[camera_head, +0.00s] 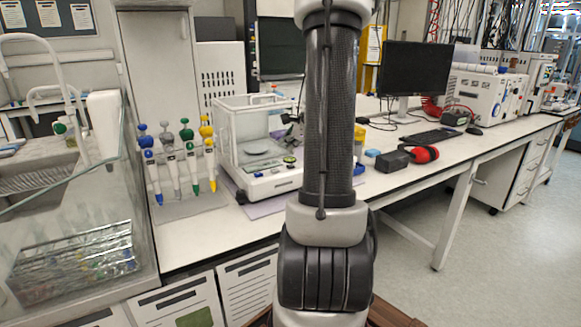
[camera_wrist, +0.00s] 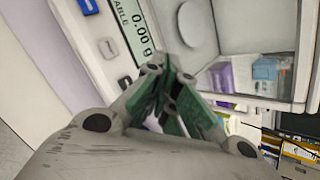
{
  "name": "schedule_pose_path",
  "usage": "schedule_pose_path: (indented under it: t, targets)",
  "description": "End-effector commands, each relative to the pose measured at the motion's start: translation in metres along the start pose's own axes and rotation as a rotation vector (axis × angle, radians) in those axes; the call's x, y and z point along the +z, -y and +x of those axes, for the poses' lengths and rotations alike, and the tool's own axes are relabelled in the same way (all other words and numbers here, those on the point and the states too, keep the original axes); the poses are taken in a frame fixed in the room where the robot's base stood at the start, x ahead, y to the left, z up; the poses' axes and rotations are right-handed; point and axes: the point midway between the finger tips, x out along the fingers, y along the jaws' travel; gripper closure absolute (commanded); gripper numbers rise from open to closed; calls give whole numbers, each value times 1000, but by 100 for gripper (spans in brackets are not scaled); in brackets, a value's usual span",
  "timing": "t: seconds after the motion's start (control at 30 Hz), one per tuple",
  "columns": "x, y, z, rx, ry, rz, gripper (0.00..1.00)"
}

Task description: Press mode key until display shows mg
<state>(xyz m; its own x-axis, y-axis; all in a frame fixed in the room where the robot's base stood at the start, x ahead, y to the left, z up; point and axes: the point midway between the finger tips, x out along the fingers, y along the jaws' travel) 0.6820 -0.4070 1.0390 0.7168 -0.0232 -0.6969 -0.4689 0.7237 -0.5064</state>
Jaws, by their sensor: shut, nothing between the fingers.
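The balance (camera_head: 272,186) is a white instrument with a clear draft shield, standing on the bench left of my arm. In the wrist view its display (camera_wrist: 138,30) reads 0.00 g, with part of a word ending in "ABLE". I cannot read which one is the mode key. My gripper (camera_wrist: 172,72) is shut and empty, with green finger pads, in front of the panel near the display's lower end. I cannot tell if it touches.
A pipette stand (camera_head: 185,205) with several coloured pipettes is left of the balance. A black box (camera_head: 392,161) and red ear defenders (camera_head: 425,154) lie on the bench to the right. The round weighing pan (camera_wrist: 198,22) is empty.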

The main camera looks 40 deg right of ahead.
Motion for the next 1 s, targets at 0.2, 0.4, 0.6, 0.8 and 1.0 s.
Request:
schedule_pose_path:
  t: [0.2, 0.4, 0.6, 0.8, 1.0]
  targets:
    - [-14, -13, 18, 1, -1, 1, 100]
    - [-20, -19, 26, 0, -1, 1, 100]
    - [-20, -20, 27, -1, -1, 0, 100]
    - [-20, -20, 27, -1, -1, 0, 100]
    - [-20, -19, 27, -1, -1, 0, 100]
